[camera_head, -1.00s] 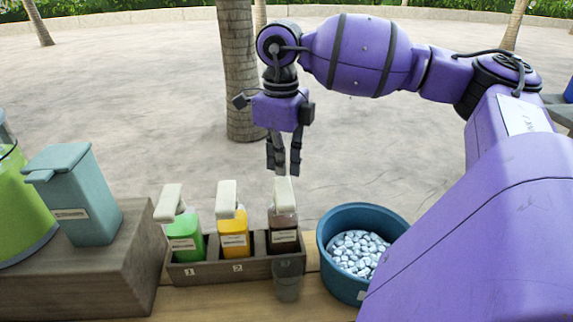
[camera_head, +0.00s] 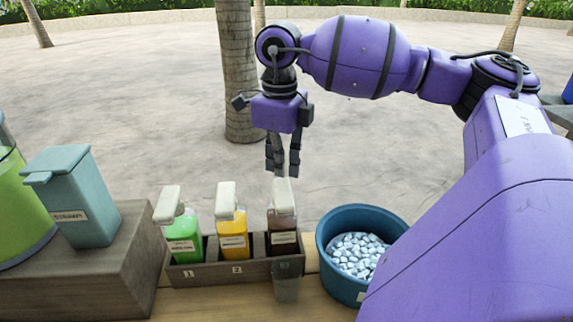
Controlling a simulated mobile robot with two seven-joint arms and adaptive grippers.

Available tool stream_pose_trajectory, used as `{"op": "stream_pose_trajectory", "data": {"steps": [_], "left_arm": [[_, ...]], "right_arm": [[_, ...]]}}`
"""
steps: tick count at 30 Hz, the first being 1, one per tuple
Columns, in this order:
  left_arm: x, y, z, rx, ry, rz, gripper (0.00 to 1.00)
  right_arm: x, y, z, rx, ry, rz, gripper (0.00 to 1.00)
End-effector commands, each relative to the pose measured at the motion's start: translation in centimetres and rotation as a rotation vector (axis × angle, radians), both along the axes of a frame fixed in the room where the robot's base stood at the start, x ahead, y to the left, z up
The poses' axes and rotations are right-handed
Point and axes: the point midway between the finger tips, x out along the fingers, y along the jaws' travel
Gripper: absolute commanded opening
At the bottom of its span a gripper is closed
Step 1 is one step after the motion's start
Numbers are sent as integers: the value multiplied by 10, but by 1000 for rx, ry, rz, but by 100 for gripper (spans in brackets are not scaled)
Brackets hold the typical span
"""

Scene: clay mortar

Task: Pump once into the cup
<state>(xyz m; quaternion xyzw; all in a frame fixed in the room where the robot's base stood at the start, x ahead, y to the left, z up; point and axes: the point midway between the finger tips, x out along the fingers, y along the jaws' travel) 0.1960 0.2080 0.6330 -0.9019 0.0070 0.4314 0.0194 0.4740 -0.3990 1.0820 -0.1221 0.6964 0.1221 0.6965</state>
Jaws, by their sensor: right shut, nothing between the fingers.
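Three pump bottles with pale pump heads stand in a dark compartment box (camera_head: 205,274): a green bottle (camera_head: 184,240) at the left, a yellow bottle (camera_head: 233,240) in the middle and a brown bottle (camera_head: 283,226) at the right. A clear cup (camera_head: 287,287) stands in front of the brown bottle, below its spout. My right gripper (camera_head: 281,174) is shut and empty, pointing down just above or behind the brown bottle's pump head (camera_head: 284,193). I cannot tell whether the fingertips touch it. My left gripper is not in view.
A blue tub (camera_head: 330,268) of silvery ice-like pieces stands right of the box. A grey-blue lidded container (camera_head: 77,215) and a green container (camera_head: 20,215) are at the left by a wooden block (camera_head: 130,265). My right arm covers the right side.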

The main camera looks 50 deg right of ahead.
Motion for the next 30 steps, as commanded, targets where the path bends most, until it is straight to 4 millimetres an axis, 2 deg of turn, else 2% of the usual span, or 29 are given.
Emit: {"op": "stream_pose_trajectory", "data": {"steps": [9,30], "left_arm": [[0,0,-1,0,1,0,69],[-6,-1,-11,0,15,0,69]], "right_arm": [[0,0,-1,0,1,0,0],[0,0,-26,0,1,0,0]]}}
